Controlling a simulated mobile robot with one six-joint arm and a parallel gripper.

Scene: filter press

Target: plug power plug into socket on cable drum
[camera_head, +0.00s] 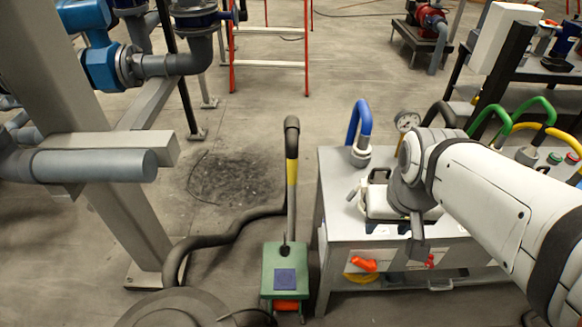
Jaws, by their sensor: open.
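My gripper (388,228) hangs at the end of my white arm, over the front edge of a grey-white cabinet on the right. Its two dark fingertips look apart, with nothing visible between them. I cannot clearly make out a power plug or a socket. A dark grey round thing (172,310) is cut off by the bottom edge; I cannot tell whether it is the cable drum. A thin black cable (240,312) lies beside it. An orange object (365,264) shows low on the cabinet's front, below and left of my gripper; I cannot tell what it is.
The cabinet (338,190) carries a blue hose (360,122), a gauge (407,121) and green hoses. A green box (270,264) with an upright handle and grey hose (225,232) stands left of it. A grey post stands left.

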